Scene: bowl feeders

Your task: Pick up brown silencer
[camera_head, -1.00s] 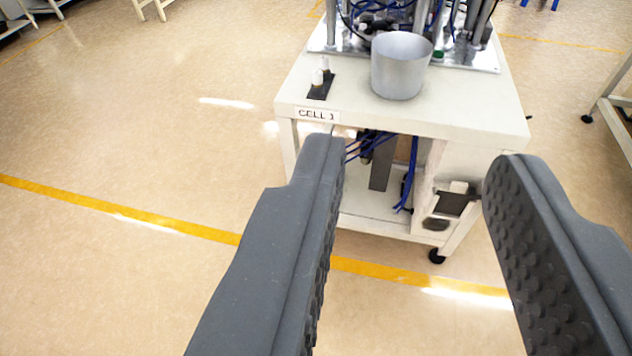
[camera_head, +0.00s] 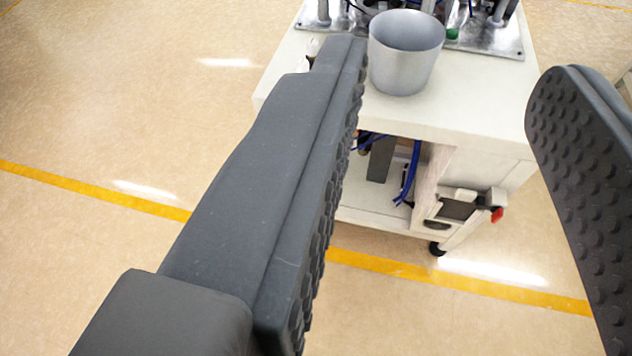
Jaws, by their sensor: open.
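I cannot make out a brown silencer in this view. My gripper (camera_head: 450,62) is open and empty, with one dark grey studded finger on each side of the picture. A grey metal bowl (camera_head: 402,72) stands on the white cart (camera_head: 455,117), beyond the gap between the fingers. The bowl's visible inner wall is bare, and its bottom is hidden. The left finger covers most of a small holder (camera_head: 310,52) at the cart's left, so what it carries is mostly hidden.
A metal plate (camera_head: 488,38) with posts and blue tubes is at the back of the cart. A latch with a red end (camera_head: 497,215) is on the cart's right side. The tan floor (camera_head: 90,90) at left is clear, with a yellow line (camera_head: 100,192) across it.

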